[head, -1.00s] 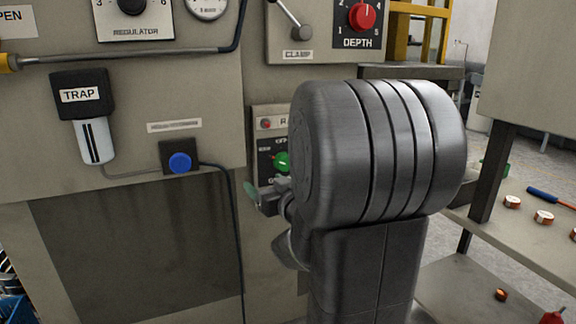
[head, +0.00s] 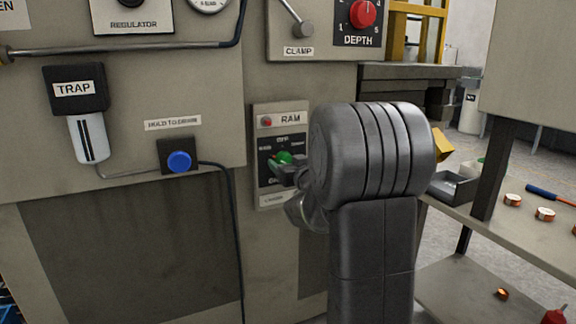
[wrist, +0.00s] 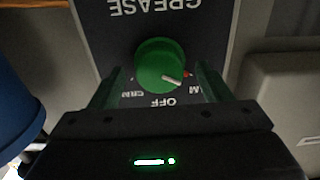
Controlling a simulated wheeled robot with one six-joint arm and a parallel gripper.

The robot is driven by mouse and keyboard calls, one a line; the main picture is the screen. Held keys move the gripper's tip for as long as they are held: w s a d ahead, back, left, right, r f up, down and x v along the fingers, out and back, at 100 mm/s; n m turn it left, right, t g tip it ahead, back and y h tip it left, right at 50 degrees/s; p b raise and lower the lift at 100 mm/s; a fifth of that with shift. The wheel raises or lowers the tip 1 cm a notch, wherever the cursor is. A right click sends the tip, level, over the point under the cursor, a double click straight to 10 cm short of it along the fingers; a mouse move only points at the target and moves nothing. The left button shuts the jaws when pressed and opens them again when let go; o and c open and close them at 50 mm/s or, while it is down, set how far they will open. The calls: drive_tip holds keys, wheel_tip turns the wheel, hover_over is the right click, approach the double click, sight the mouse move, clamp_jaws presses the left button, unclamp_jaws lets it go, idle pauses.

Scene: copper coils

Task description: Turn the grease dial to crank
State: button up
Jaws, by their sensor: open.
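The grease dial (wrist: 160,66) is a round green knob on a dark plate, upside down in the wrist view, with GREASE above it and OFF below. Its white pointer mark aims right and slightly down, toward a partly hidden label ending in M. Another label, perhaps CRNK, sits at lower left. My gripper (wrist: 158,74) is open, one finger on each side of the knob; I cannot tell whether they touch it. In the head view the green dial (head: 284,157) sits on the panel under a RAM sign, partly covered by my gripper.
A blue button (head: 179,161) and the TRAP canister (head: 88,136) are left of the dial panel. The red DEPTH knob (head: 362,13) and CLAMP lever (head: 303,26) are above. A shelf (head: 510,230) with copper coils and a grey tray (head: 452,187) stands right.

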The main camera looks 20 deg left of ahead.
drive_tip(key=c, duration=0.9)
drive_tip(key=shift+c, duration=0.2)
